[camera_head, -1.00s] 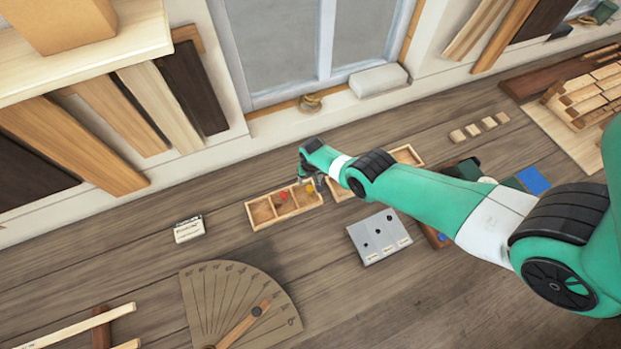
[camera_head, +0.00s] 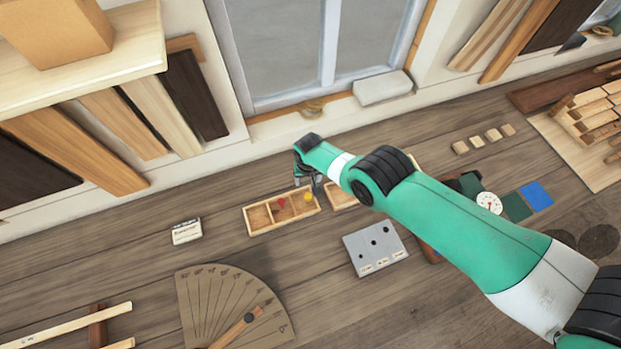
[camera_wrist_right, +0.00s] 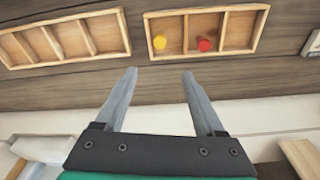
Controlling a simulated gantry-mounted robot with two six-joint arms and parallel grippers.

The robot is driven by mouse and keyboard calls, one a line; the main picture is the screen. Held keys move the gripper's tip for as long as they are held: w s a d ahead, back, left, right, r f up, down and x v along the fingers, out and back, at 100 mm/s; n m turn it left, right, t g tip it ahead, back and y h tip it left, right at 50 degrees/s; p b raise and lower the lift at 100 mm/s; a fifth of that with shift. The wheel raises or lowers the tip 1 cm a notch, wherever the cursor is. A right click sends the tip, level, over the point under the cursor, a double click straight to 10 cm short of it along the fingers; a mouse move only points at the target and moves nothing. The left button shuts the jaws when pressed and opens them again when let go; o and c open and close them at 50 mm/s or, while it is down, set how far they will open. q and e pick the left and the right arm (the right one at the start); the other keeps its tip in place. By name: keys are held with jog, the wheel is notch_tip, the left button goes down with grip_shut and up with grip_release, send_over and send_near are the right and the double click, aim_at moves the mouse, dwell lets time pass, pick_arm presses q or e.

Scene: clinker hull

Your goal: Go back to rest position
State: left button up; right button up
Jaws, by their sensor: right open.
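My right gripper (camera_head: 308,180) hangs above the far right end of a wooden compartment tray (camera_head: 262,228). In the right wrist view the gripper (camera_wrist_right: 158,85) is open, with nothing between its fingers. The tray also shows there (camera_wrist_right: 205,53), with a yellow piece (camera_wrist_right: 159,42) and a red piece (camera_wrist_right: 205,45) in separate compartments. In the head view the yellow piece (camera_head: 308,197) and the red piece (camera_head: 282,203) lie in the tray. My left gripper is not in view.
A second tray (camera_head: 340,203) is partly hidden by my right arm. A grey block with holes (camera_head: 375,250), a small label card (camera_head: 187,232) and a fan-shaped protractor board (camera_head: 215,300) lie on the bench. The window wall is close behind the gripper.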

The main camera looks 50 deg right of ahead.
dwell(0.3)
jog(key=w+a+r+n+t, duration=0.2)
jog(key=w+r+t, duration=0.5)
jog(key=w+r, duration=1.05)
jog(key=w+a+r+n+t, duration=0.15)
jog(key=r+t, duration=0.25)
jog(key=r, duration=0.7)
jog(key=w+a+r+n+t, duration=0.1)
jog(key=a+r+t, duration=0.2)
jog(key=r, duration=0.8)
jog(key=s+a+r+t, duration=0.1)
jog(key=s+r+t, duration=0.1)
jog(key=r, duration=0.5)
jog(key=s+a+r+t, duration=0.2)
jog(key=r, duration=0.4)
jog(key=s+a+r+n+t+y, duration=0.1)
jog(key=s+r+t, duration=0.3)
jog(key=s+r, duration=0.5)
jog(key=s+a+r+n+t+y, duration=0.2)
jog(key=s+r, duration=0.8)
jog(key=s, duration=0.5)
jog(key=shift+a+n+t, duration=0.55)
jog(key=shift+a+t, duration=0.05)
jog(key=shift+t, duration=0.5)
